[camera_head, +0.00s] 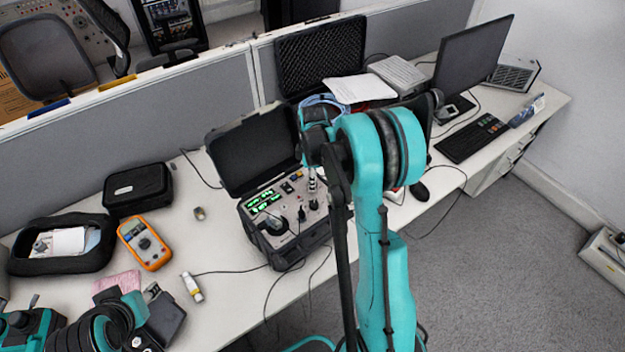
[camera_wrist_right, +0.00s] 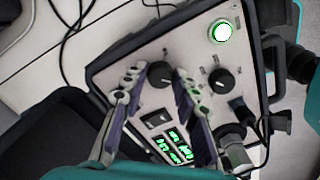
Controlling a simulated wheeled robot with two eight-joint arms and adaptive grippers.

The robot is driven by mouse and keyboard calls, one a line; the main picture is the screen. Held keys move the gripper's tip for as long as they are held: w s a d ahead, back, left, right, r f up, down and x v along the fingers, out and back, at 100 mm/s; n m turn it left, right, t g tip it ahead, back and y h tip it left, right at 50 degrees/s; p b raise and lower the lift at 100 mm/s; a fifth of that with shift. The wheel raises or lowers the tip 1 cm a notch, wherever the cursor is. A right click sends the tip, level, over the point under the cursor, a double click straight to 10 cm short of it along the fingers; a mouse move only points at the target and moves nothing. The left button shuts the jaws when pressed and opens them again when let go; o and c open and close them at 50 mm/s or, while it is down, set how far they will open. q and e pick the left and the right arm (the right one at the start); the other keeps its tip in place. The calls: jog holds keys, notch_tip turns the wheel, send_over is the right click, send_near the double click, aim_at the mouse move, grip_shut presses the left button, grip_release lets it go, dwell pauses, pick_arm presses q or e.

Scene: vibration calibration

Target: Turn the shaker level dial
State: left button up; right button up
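The shaker unit is an open black case (camera_head: 286,232) on the desk, with a light panel, green displays and black dials. In the right wrist view, one black dial (camera_wrist_right: 160,74) lies between the fingertips of my right gripper (camera_wrist_right: 158,78), which stands open with a gap on each side. A second black dial (camera_wrist_right: 221,80) is to its right. In the head view my right gripper (camera_head: 313,183) is over the panel, partly hidden by my arm. My left gripper (camera_head: 156,318) is at the bottom left, away from the case; its opening is unclear.
A green-lit button (camera_wrist_right: 222,31) and plugged connectors sit near the dials. An orange multimeter (camera_head: 145,243), a black pouch (camera_head: 138,189) and a black tray (camera_head: 22,262) are on the left. A monitor (camera_head: 472,58) and keyboard (camera_head: 472,138) are on the right. Cables hang over the front edge.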

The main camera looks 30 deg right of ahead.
grip_shut()
jog(key=shift+m, duration=0.3)
jog(key=m+b, duration=0.1)
jog(key=m, duration=0.3)
jog(key=shift+m, duration=0.3)
jog(key=m, duration=0.8)
jog(key=shift+b, duration=0.35)
jog(key=m, duration=1.3)
jog(key=shift+b, duration=0.35)
jog(key=shift+m, duration=0.4)
